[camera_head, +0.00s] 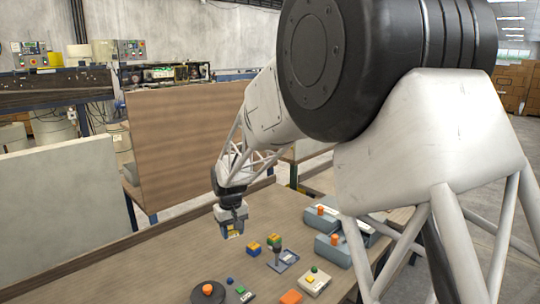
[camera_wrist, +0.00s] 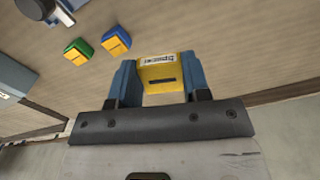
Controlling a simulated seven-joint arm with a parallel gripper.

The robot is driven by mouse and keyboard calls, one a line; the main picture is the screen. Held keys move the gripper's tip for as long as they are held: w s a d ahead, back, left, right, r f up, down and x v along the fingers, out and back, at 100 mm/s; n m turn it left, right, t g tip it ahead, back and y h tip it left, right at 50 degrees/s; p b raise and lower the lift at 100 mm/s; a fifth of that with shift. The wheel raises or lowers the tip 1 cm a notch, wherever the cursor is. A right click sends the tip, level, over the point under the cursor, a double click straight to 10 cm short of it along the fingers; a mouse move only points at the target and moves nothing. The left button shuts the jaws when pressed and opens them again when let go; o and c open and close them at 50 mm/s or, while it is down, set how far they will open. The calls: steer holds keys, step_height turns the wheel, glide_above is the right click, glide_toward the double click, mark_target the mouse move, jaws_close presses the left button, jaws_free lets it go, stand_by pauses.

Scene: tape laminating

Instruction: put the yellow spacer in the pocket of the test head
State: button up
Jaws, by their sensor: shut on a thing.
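The yellow spacer (camera_wrist: 162,78) is a small block with a white label reading "Spacer" and a dark slot. My gripper (camera_wrist: 158,72) is shut on it, with a blue-grey finger on each side. In the head view my gripper (camera_head: 233,229) hangs above the table, with a bit of the yellow spacer (camera_head: 234,234) showing at its tip. I cannot tell for sure which device is the test head. A grey plate with a dark post (camera_head: 282,261) stands to the right of my gripper, but no pocket is clear.
A blue-yellow block (camera_wrist: 116,41) and a green-yellow block (camera_wrist: 78,49) sit nearby. Blue-grey boxes with orange knobs (camera_head: 334,249), a pale button box (camera_head: 315,284) and a black disc (camera_head: 207,293) stand on the table. The table (camera_head: 130,280) is clear at left.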

steer(key=w+d+r+m, duration=0.2)
steer(key=w+d, duration=0.2)
steer(key=d, duration=0.6)
steer(key=w+d+r+m, duration=0.2)
steer(key=w+d, duration=0.3)
steer(key=d, duration=0.5)
steer(key=w+d+r+m, duration=0.2)
steer(key=w+d, duration=0.3)
steer(key=d, duration=0.5)
steer(key=shift+r, duration=0.7)
steer(key=n, duration=2.7)
glide_above(289, 256)
step_height(289, 256, down, 12)
steer(key=shift+f, duration=0.15)
steer(key=shift+f, duration=0.15)
steer(key=shift+f, duration=3.2)
